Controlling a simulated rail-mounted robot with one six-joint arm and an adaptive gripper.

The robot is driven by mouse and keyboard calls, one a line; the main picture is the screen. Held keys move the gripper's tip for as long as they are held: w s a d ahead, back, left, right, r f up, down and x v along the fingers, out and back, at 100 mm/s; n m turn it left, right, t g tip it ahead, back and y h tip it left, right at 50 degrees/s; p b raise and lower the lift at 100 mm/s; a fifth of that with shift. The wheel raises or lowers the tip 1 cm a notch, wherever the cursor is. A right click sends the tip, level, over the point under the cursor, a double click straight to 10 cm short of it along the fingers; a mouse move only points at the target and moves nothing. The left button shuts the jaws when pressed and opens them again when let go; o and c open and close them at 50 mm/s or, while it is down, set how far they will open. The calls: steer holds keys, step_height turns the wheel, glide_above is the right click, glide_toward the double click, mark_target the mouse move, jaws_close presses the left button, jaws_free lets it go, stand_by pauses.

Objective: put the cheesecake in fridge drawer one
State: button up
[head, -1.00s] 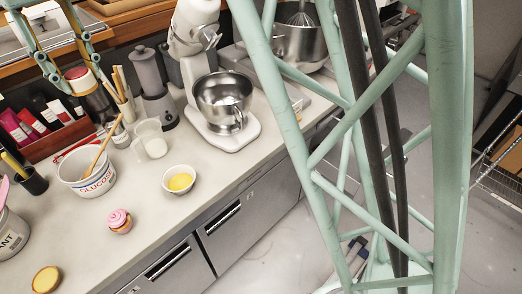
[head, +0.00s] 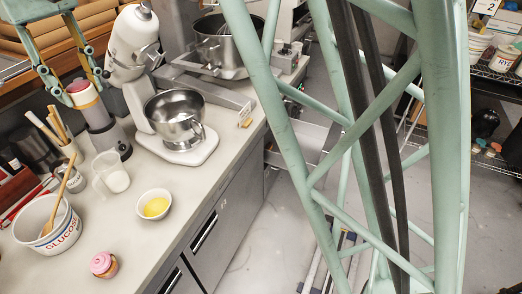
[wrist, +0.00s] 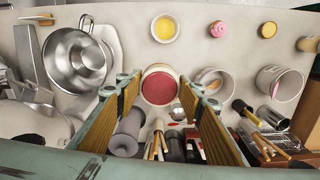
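A round pale piece with a red top, which looks like the cheesecake (head: 83,93), is held between the fingertips of my gripper (head: 82,86), above the back of the counter. In the wrist view the cheesecake (wrist: 160,88) shows its red top between my two fingertips (wrist: 160,84). The fridge drawers are steel fronts under the counter. One drawer front (head: 228,207) appears shut, and another (head: 178,281) is cut off at the lower edge. I cannot tell which is drawer one.
On the counter (head: 135,215) stand a stand mixer with a steel bowl (head: 173,112), a yellow-filled bowl (head: 154,204), a pink cupcake (head: 104,264), a glucose tub (head: 60,243) and a jug (head: 108,178). The floor (head: 262,245) before the drawers looks clear.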

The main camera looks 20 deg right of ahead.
steer(key=shift+w+d, duration=0.1)
steer(key=shift+d, duration=0.15)
steer(key=shift+r, duration=0.15)
stand_by(0.3)
